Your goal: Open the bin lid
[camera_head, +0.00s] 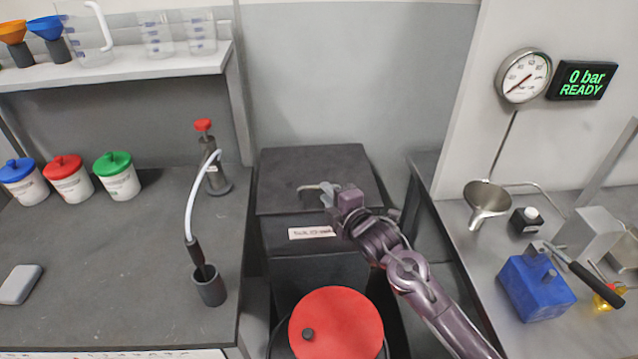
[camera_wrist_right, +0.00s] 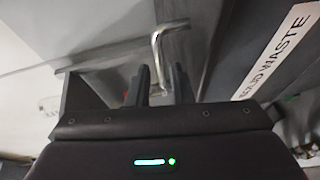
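The bin is a dark grey box with a flat lid (camera_head: 312,170) that lies closed. A pale label (camera_head: 312,232) is on its front; in the wrist view it reads SOLID WASTE (camera_wrist_right: 278,50). A bent metal handle (camera_head: 310,187) sits at the lid's front, and it also shows in the wrist view (camera_wrist_right: 157,48). My right gripper (camera_head: 329,194) is at the handle. In the wrist view its two dark fingers (camera_wrist_right: 164,82) stand close together, with the handle bar between them. My left gripper is not in view.
A red round lid (camera_head: 337,325) stands in front of the bin. A left bench (camera_head: 110,265) holds several jars and a tube in a grey cup (camera_head: 209,286). A right bench (camera_head: 470,260) holds a blue block (camera_head: 536,288) and a funnel (camera_head: 487,200).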

